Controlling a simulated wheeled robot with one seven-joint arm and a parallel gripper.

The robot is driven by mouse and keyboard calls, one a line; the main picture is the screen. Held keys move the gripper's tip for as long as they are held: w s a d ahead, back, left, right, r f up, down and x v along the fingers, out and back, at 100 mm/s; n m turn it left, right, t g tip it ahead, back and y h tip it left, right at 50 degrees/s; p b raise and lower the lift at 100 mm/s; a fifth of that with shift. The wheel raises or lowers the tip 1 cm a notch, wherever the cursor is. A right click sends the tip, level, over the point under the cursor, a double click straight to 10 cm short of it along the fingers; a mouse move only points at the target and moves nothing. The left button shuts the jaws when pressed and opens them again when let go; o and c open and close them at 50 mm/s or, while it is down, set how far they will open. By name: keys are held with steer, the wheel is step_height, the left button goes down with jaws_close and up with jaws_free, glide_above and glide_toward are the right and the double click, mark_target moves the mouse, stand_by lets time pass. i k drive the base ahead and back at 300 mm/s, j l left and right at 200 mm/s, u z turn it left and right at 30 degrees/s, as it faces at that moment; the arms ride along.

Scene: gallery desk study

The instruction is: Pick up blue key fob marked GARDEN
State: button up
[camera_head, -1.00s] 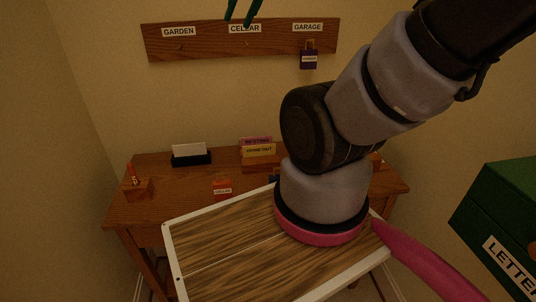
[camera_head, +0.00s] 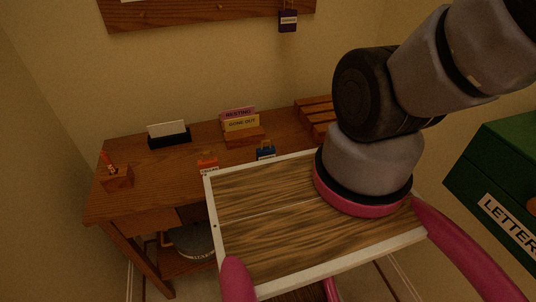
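A small blue key fob (camera_head: 265,152) with a pale label stands on the wooden desk, just beyond the far edge of a white-rimmed wooden panel. Its label is too small to read here. My gripper is out of view. My arm rises from its pink-ringed base on the panel and leaves the picture at the upper right. Nothing shows touching the fob.
The desk (camera_head: 140,190) also holds a red fob (camera_head: 207,162), sign blocks (camera_head: 241,126), a card holder (camera_head: 169,135), a pencil block (camera_head: 117,178) and a slatted rack (camera_head: 314,112). A green letter box (camera_head: 500,165) stands right.

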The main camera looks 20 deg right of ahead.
mark_target(262, 152)
steer(key=k, duration=1.15)
